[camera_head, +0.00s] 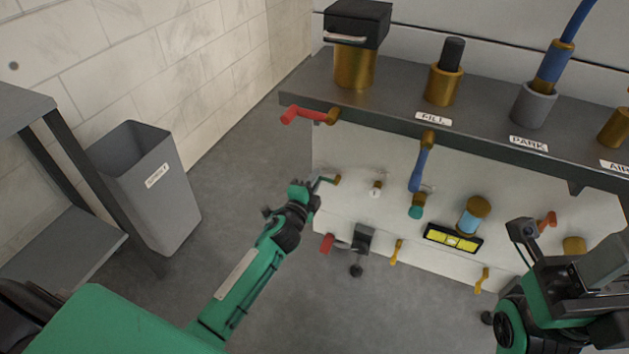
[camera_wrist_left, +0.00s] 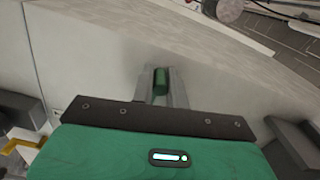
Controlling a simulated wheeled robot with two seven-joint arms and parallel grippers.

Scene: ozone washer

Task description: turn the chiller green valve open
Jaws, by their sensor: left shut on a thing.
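The green valve handle (camera_wrist_left: 161,82) shows end-on in the left wrist view, between the grey fingers of my left gripper (camera_wrist_left: 163,90). In the head view, my left gripper (camera_head: 319,184) is at the left end of the white panel, beside a small brass fitting (camera_head: 337,180). It is shut on the green handle, which the gripper mostly hides in the head view. My right arm's end (camera_head: 570,290) is at the lower right, and its fingertips cannot be made out.
A red-handled valve (camera_head: 303,115) sticks out above my left gripper. A blue pipe (camera_head: 418,168), a yellow level (camera_head: 453,239) and a lower red handle (camera_head: 327,243) are to the right and below. A grey bin (camera_head: 150,190) stands at left. Open floor lies between the bin and panel.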

